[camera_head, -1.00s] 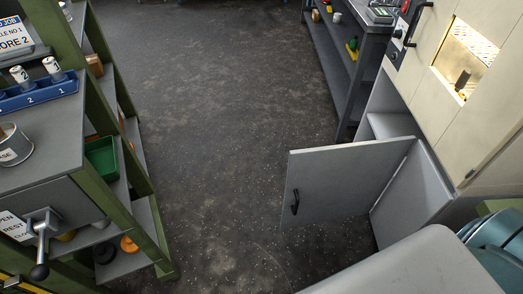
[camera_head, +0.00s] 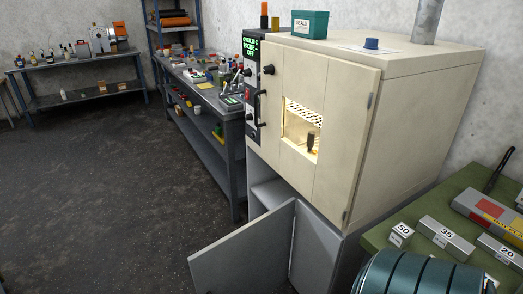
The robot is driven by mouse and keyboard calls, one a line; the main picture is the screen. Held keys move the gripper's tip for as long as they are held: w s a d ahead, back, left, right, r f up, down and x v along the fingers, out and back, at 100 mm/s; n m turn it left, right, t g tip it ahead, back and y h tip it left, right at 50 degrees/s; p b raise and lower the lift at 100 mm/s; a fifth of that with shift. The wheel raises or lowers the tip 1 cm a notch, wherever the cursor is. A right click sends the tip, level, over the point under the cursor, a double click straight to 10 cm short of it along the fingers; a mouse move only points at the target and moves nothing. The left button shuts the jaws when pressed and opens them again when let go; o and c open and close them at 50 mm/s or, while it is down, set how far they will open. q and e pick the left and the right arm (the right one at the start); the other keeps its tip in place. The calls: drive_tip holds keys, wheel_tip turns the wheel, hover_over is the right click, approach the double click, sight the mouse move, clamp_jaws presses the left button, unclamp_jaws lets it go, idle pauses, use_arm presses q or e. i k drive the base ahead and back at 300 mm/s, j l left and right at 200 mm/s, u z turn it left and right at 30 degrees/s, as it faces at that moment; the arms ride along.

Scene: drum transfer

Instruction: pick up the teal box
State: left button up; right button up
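The teal box (camera_head: 308,24), labelled "SEALS", stands upright on top of the cream oven cabinet (camera_head: 403,62), near its front left corner. Neither of my grippers shows in the head view. Nothing touches the box except the cabinet top under it.
The grey lower cabinet door (camera_head: 243,252) hangs open into the floor space. A blue knob (camera_head: 371,43) and a flue pipe (camera_head: 427,20) are on the cabinet top. A green bench (camera_head: 405,213) with weights and a teal drum (camera_head: 418,274) are at right. Floor at left is clear.

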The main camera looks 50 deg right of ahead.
sight(305, 24)
drive_tip(key=z, duration=1.45)
